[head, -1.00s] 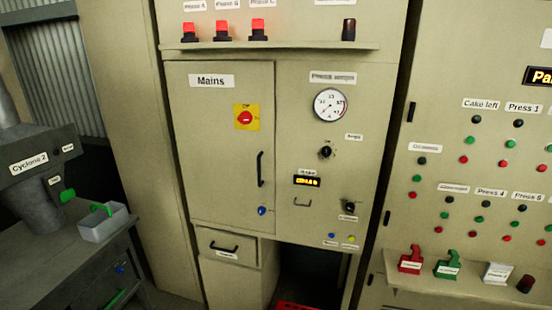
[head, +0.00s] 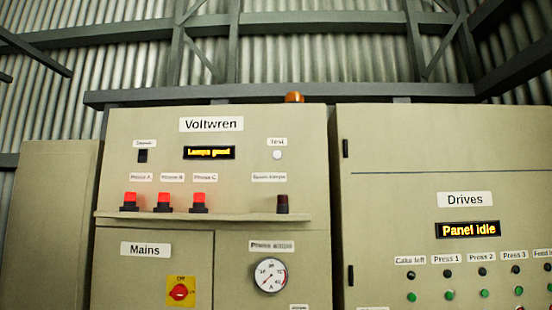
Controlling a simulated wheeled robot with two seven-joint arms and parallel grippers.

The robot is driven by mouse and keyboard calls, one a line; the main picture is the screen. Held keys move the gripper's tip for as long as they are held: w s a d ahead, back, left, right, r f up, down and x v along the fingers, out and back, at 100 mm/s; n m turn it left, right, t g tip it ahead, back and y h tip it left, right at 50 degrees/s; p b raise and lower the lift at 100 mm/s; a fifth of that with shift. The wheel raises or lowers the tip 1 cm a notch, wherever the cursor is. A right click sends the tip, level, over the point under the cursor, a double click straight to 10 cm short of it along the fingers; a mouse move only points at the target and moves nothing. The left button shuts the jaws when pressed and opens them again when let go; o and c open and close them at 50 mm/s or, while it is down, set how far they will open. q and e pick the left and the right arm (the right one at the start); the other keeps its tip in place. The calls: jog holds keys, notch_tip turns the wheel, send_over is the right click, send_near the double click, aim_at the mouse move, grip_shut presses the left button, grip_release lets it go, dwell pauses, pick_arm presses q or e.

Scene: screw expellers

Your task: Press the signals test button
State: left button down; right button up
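A small round white button (head: 277,155) sits under a label reading "Test" on the upper right of the Voltwren cabinet (head: 120,190) in the head view. No label in view reads "signals". A small display (head: 209,153) left of the button shows amber text that looks like "Lamps good". Three red lamps (head: 164,202) labelled Phase A, B and C stand on the shelf below, with a dark red lamp (head: 282,204) to their right. Neither of my grippers is in view.
An orange beacon (head: 293,97) stands on the cabinet top. The shelf (head: 235,217) juts out below the button. A Mains switch (head: 180,291) and a dial gauge (head: 270,275) are lower down. The Drives cabinet (head: 400,200) with its "Panel idle" display (head: 468,229) stands at right.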

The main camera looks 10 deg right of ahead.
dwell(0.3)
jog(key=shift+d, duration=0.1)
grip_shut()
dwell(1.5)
